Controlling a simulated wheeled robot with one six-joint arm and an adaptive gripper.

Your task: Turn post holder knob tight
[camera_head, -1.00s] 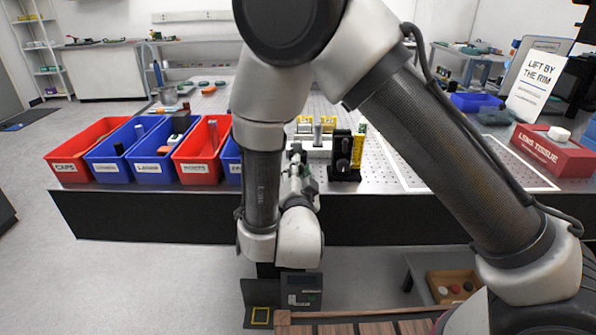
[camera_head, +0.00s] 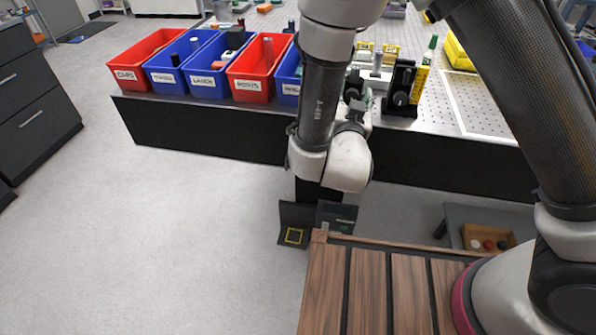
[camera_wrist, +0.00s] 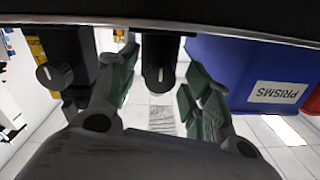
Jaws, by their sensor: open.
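In the wrist view, a black knob with a white pointer line (camera_wrist: 159,77) sits between the two green-padded fingers of my gripper (camera_wrist: 158,92). The fingers are open, with a visible gap on each side of the knob. A second, similar knob (camera_wrist: 55,73) on a black post holder (camera_wrist: 70,45) shows to the left, outside the fingers. In the head view, a black post holder (camera_head: 403,82) with a knob (camera_head: 400,99) stands at the bench's front edge. My gripper (camera_head: 354,112) is left of it, partly hidden behind my arm.
A blue bin labelled PRISMS (camera_wrist: 278,75) is close to the right finger. In the head view, red and blue bins (camera_head: 258,70) line the bench's front edge on the left. A yellow bin (camera_head: 456,52) stands at the right. A low table (camera_head: 455,215) holds a wooden tray.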

